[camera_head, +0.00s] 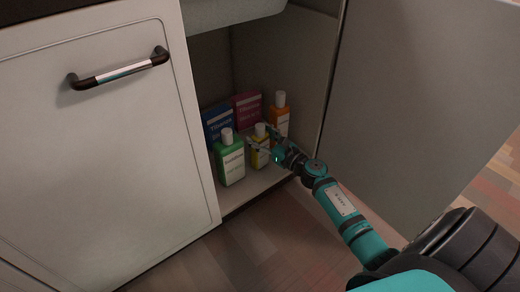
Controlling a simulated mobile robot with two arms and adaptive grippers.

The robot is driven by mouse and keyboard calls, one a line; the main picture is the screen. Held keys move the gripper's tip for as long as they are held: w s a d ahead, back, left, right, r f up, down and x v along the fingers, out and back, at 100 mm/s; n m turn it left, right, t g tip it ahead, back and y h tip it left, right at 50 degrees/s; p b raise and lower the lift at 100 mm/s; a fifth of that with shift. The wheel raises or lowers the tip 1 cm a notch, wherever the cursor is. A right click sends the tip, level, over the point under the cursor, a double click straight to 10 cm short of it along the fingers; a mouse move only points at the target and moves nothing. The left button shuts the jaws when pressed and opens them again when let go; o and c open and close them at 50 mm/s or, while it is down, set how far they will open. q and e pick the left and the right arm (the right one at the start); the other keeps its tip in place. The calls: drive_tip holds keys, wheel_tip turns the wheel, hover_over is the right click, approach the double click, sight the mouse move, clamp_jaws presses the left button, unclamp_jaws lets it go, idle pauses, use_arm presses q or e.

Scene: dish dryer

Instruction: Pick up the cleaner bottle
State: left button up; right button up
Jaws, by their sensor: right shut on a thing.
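Three bottles with white caps stand in the open cabinet: a green bottle (230,162) at the front left, a yellow bottle (258,159) beside it, and an orange bottle (279,118) behind to the right. I cannot tell from the labels which one is the cleaner bottle. My right gripper (259,138) reaches in from the right and is shut on the yellow bottle near its upper part. The fingers hide some of that bottle. The yellow bottle looks upright, and I cannot tell whether it touches the cabinet floor. My left gripper is not in view.
A blue box (217,120) and a dark red box (247,106) stand behind the bottles. A closed cabinet door (100,150) is on the left. The open door (410,110) stands to the right, close to my right arm. A sink basin (225,10) hangs above.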

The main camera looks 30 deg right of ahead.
drive_tip(key=shift+c, duration=0.8)
drive_tip(key=shift+r, duration=0.1)
